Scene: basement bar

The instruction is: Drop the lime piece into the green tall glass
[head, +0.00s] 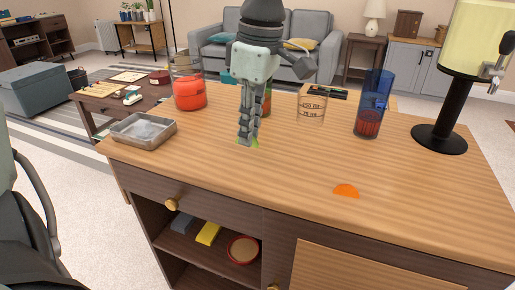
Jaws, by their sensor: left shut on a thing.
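My left gripper (247,140) points straight down near the middle of the counter, with its fingers shut on the green lime piece (256,143). The fingers hide part of the lime piece, which is at counter level; I cannot tell whether it still touches the wood. A greenish glass (268,101) stands just behind the gripper, mostly hidden by it; it looks like the green tall glass. My right gripper is not in view.
A clear marked glass (311,108) and a blue tall glass (373,105) stand to the right. A drink dispenser (440,138) is at far right. An orange slice (346,190) lies in front. A red pot (190,95) and metal tray (143,141) are left.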

